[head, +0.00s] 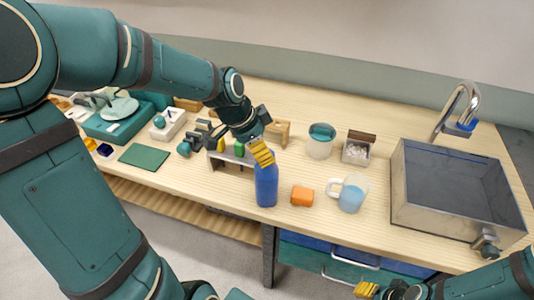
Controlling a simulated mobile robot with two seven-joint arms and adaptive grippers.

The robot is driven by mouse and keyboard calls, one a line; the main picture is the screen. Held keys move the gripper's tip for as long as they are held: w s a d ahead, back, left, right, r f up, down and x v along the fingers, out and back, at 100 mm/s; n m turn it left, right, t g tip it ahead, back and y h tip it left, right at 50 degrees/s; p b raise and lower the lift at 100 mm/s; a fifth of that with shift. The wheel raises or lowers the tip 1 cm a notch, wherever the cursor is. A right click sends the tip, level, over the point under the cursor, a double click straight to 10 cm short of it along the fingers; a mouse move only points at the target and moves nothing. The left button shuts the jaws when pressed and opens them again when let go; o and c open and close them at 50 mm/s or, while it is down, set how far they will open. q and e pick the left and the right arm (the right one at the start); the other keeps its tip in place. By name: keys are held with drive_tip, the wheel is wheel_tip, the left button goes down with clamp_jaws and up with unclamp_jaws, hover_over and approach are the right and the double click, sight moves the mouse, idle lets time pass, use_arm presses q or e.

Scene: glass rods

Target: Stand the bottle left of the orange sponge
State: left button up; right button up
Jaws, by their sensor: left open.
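The blue bottle (266,188) stands upright near the front edge of the table, directly left of the orange sponge (302,196), with a small gap between them. My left gripper (262,154) is open, with its yellow fingertips at the top of the bottle. The fingers hide the bottle's top, and I cannot tell whether they touch it. My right gripper (367,289) shows only partly at the bottom edge, low and away from these things; its opening is unclear.
A clear mug (352,194) stands right of the sponge, and a sink (455,190) lies farther right. A glass with teal contents (320,141) and a small box (358,148) stand behind. A low rack (232,157) is left of the bottle.

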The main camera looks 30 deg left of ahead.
use_arm(q)
drive_tip(key=v, duration=0.7)
drive_tip(key=shift+p, duration=0.45)
drive_tip(key=shift+s+f, duration=0.1)
